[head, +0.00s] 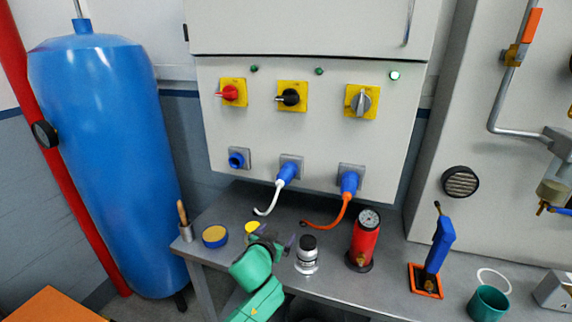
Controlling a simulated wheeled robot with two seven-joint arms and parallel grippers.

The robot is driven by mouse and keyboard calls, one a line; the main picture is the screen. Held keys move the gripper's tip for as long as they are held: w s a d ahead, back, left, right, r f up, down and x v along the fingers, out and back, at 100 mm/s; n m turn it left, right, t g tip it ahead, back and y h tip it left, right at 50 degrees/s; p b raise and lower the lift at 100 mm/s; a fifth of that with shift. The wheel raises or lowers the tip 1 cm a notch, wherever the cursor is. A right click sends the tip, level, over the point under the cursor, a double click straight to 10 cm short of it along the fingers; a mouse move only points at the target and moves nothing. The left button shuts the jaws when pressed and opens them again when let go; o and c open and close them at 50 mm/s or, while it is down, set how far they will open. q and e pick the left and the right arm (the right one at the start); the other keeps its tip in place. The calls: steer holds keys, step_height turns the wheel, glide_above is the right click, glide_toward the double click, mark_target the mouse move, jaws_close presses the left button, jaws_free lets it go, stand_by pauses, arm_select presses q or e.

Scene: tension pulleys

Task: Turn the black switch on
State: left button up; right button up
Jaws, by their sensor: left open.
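The black switch (291,97) is a rotary knob on a yellow square plate, in the middle of a row of three on the grey cabinet's front. Its handle lies roughly level, pointing left. The small green lamp (319,71) above it looks dark. My left gripper (271,236) is low in the head view, over the front of the metal table, below and left of the switch and well apart from it. It is open, with nothing seen between its fingers. My right gripper is not in view.
A red switch (230,92) and a grey switch (361,102) flank the black one; the lamp (394,76) above the grey one is lit. Plugs with a white cable (269,204) and an orange cable (338,214) hang below. A bottle (307,257) and red cylinder (363,240) stand nearby.

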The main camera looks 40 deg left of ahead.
arm_select(q)
steer(key=w+a+r+n+t+y, duration=0.1)
steer(key=w+a+r+t, duration=0.15)
steer(key=r, duration=0.55)
steer(key=w+a+r+t+y, duration=0.1)
steer(key=a+r+t, duration=0.15)
steer(key=r, duration=0.65)
steer(key=t, duration=0.4)
glide_toward(285, 101)
steer(key=p+x, duration=0.2)
steer(key=x, duration=0.9)
steer(key=shift+w+p, duration=0.1)
steer(key=shift+p, duration=0.2)
steer(key=shift+c, duration=0.3)
steer(key=shift+a, duration=0.1)
steer(key=c, duration=1)
